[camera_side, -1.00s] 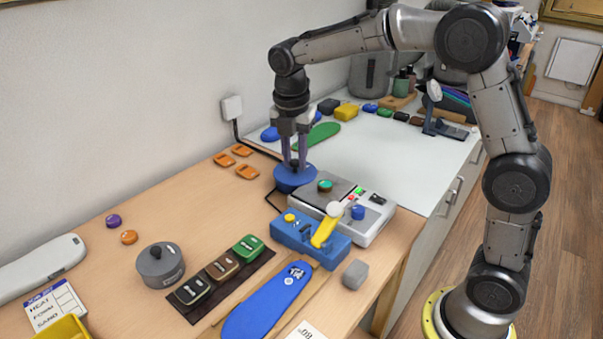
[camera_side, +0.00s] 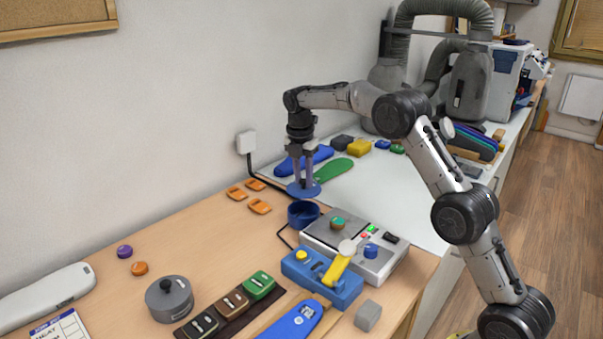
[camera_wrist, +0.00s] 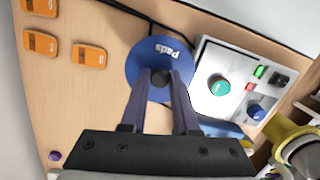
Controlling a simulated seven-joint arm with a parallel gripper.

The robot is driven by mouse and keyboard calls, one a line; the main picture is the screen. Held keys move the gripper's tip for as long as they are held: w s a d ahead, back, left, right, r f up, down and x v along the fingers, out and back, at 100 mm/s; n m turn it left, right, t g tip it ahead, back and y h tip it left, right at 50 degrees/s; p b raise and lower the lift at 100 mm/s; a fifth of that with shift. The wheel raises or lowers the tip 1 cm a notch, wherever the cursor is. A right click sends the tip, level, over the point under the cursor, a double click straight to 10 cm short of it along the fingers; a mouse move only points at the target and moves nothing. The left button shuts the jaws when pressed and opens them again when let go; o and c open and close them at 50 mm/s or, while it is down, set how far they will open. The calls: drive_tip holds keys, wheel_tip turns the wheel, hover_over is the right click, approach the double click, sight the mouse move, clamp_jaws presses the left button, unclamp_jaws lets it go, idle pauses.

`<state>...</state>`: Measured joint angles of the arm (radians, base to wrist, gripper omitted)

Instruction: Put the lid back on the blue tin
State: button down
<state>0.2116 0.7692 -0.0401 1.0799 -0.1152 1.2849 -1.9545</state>
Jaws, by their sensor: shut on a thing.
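My gripper (camera_side: 303,182) is shut on the dark knob of the round blue lid (camera_side: 290,190). The lid is roughly level and held a little above the blue tin (camera_side: 303,217), with a gap between them. The tin is open and upright on the wooden bench, and its dark inside shows. In the wrist view my gripper (camera_wrist: 160,78) holds the lid (camera_wrist: 145,60), which has white "Pads" lettering. The lid hides the tin in that view.
A grey control box (camera_side: 385,262) stands close to the right of the tin, with a blue toggle device (camera_side: 318,278) in front. Orange pieces (camera_side: 259,206) lie behind left, and a grey lidded pot (camera_side: 169,300) front left. Bench between is clear.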

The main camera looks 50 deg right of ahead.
sight(303, 187)
drive_tip(key=shift+f, duration=2.65)
drive_tip(key=shift+f, duration=0.2)
drive_tip(key=shift+c, duration=0.5)
unclamp_jaws()
drive_tip(key=shift+r, duration=2.5)
clamp_jaws()
